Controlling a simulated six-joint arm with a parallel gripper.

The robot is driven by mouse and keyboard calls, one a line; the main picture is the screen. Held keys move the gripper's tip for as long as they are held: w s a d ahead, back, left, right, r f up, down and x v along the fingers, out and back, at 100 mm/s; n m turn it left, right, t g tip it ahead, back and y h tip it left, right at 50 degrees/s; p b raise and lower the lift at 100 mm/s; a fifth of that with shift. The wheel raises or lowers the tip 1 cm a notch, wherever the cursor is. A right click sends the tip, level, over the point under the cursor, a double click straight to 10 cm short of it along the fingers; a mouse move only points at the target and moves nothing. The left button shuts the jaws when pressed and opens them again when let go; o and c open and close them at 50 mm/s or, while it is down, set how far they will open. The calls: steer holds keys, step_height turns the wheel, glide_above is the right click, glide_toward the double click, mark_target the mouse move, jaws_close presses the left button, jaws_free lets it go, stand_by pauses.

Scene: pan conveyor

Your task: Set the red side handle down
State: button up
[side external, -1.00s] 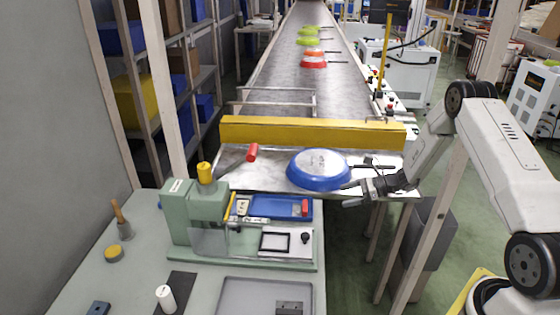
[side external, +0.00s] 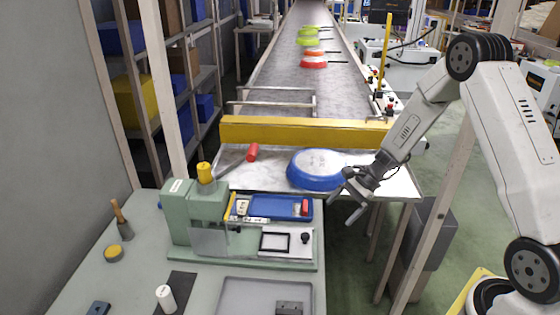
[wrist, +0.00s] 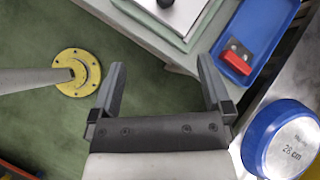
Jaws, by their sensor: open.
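A red side handle (side external: 305,207) lies in the blue tray (side external: 262,206) on the green fixture, at the tray's right end. In the wrist view the red handle (wrist: 237,62), with a grey metal part beside it, lies in the blue tray (wrist: 272,14) at upper right. My gripper (side external: 346,203) is open and empty, to the right of the tray and in front of the conveyor's end. In the wrist view nothing is between the fingers of my gripper (wrist: 162,80). A blue pan (side external: 318,184) lies upside down on the conveyor end, just behind my gripper.
A yellow barrier (side external: 310,133) crosses the conveyor (side external: 285,90); several green and red pans lie beyond it. A red-handled tool (side external: 252,152) rests left of the blue pan. The green press (side external: 195,215) stands left of the tray. Open floor separates bench and conveyor legs.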

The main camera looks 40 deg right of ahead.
steer(key=s+a+r+n+h, duration=0.4)
steer(key=s+n, duration=0.2)
steer(key=n, duration=0.3)
steer(key=s+a+r+n+h, duration=0.4)
steer(key=s+r+n, duration=0.1)
steer(key=n, duration=0.4)
steer(key=shift+s, duration=0.9)
